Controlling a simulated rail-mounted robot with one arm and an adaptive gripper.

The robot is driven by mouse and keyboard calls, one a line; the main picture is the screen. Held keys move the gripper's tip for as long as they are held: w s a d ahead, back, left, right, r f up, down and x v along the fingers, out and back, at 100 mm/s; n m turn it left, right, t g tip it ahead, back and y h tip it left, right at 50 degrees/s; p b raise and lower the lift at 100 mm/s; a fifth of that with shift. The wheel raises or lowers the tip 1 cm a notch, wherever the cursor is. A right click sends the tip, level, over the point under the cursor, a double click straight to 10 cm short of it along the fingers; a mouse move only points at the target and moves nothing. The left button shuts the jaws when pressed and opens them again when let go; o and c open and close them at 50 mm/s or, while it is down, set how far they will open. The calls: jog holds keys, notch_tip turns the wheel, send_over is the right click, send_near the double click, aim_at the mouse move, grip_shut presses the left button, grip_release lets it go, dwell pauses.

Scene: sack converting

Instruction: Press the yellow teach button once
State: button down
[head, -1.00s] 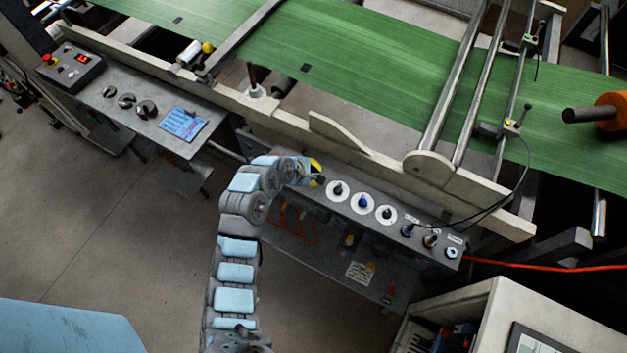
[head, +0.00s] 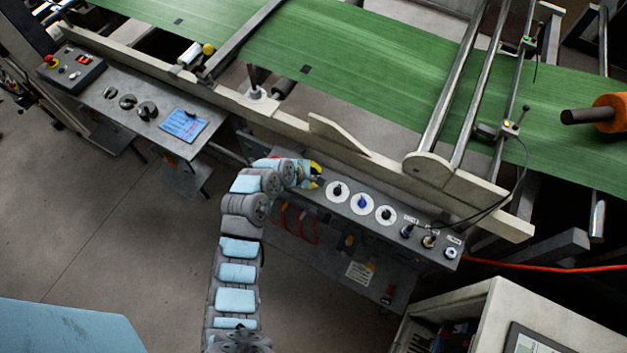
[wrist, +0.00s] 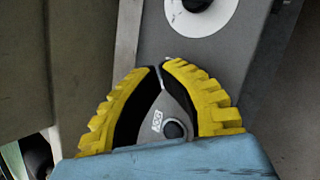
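My gripper (head: 318,175) has yellow ridged fingers and hangs near the left end of the grey control panel (head: 325,205), left of its dials. In the wrist view my gripper (wrist: 161,66) has its two fingertips brought together, with nothing visible between them. A small yellow spot, which looks like the yellow teach button (head: 507,122), shows on a small sensor box (head: 512,130) on the crossbars at the right of the green web. It is far to the right of my gripper. It is too small to see in detail and does not show in the wrist view.
Several white-ringed dials (head: 337,191) and knobs line the panel; one dial (wrist: 198,12) shows in the wrist view. A cream rail (head: 310,130) stands between the panel and the green web (head: 380,70). A black cable (head: 525,165) hangs below the sensor box. A cabinet (head: 470,315) is lower right.

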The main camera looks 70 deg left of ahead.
jog(key=shift+f+p, duration=0.3)
jog(key=shift+f, duration=0.25)
dwell(0.9)
jog(key=shift+r, duration=0.2)
jog(key=shift+r+p, duration=0.7)
jog(key=shift+p, duration=0.65)
notch_tip(320, 180, up, 5)
jog(key=p, duration=0.6)
dwell(0.5)
